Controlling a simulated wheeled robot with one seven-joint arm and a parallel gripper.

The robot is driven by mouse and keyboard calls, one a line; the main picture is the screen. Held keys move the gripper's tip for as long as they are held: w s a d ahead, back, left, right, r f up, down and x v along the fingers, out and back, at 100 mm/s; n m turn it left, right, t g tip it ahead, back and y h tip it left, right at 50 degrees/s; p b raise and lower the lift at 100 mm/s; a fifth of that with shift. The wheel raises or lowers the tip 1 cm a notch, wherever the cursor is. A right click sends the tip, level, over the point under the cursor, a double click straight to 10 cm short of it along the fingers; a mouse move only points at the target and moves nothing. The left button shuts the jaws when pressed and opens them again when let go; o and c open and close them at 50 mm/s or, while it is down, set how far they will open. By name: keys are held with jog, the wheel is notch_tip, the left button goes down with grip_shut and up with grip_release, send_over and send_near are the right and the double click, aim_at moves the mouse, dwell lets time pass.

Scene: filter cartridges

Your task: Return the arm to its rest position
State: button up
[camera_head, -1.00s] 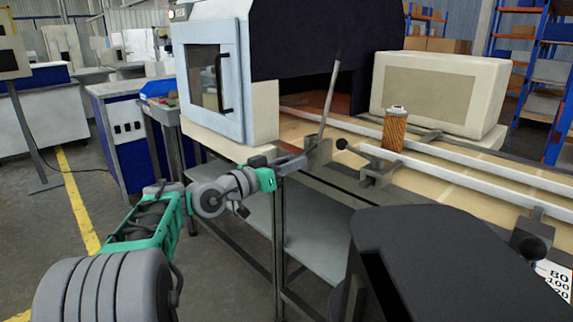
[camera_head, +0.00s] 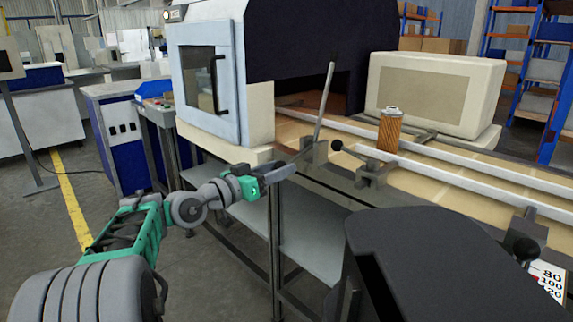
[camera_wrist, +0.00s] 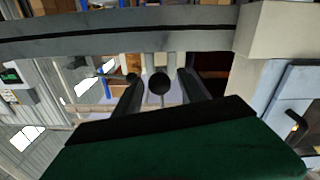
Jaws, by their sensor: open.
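My gripper (camera_head: 290,168) is at the front edge of the machine's bench, close to the grey clamp with the upright lever (camera_head: 324,105). In the wrist view its two dark fingers (camera_wrist: 160,88) stand apart with nothing held between them. An orange-brown filter cartridge (camera_head: 390,132) with a pale cap stands upright on the bench between the rails, well to the right of my gripper and apart from it. My arm reaches out from the lower left of the head view.
The machine housing (camera_head: 258,120) with its glazed door (camera_head: 208,90) stands just behind my gripper. A clamp with a black knob (camera_head: 372,172) sits on the bench edge to the right. A beige box-shaped unit (camera_head: 435,92) is behind the cartridge. Open floor (camera_head: 45,240) lies at left.

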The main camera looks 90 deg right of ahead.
jog(key=v, duration=0.4)
jog(key=shift+w+a, duration=0.1)
jog(key=shift+w, duration=0.05)
